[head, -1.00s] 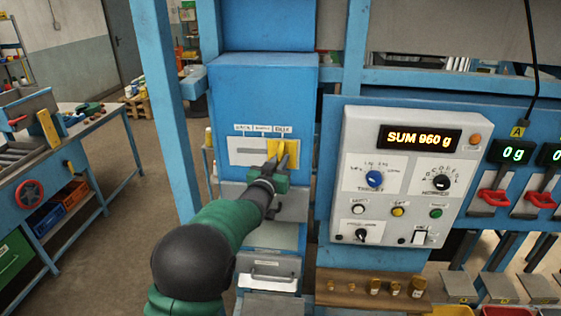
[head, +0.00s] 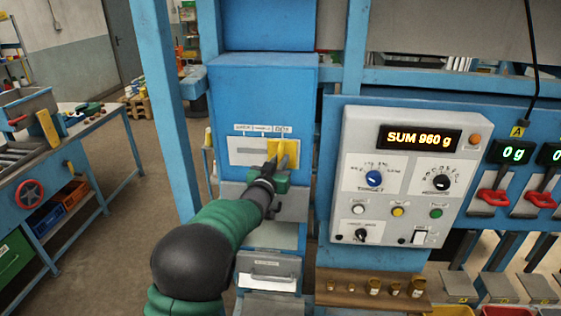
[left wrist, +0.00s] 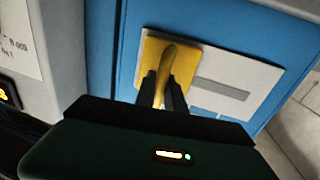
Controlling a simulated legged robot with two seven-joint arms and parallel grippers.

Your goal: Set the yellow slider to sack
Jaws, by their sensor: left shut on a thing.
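The yellow slider (head: 291,150) sits at the right end of its slot in a pale plate (head: 250,145) on the blue cabinet, below the rightmost of three small labels. The leftmost label seems to read SACK; the lettering is small. My left gripper (head: 279,162) is shut on the slider's yellow handle from the front. In the left wrist view the yellow slider (left wrist: 153,50) shows with its handle between my fingers (left wrist: 163,92), and the bare slot runs off to the right. My right gripper is not in view.
A grey control panel (head: 410,122) with knobs, buttons and a display reading SUM 960 g stands right of the cabinet. A wooden ledge (head: 345,303) with small brass weights is below it. A blue post (head: 168,100) rises left of the cabinet. A drawer handle (head: 268,277) sits below my arm.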

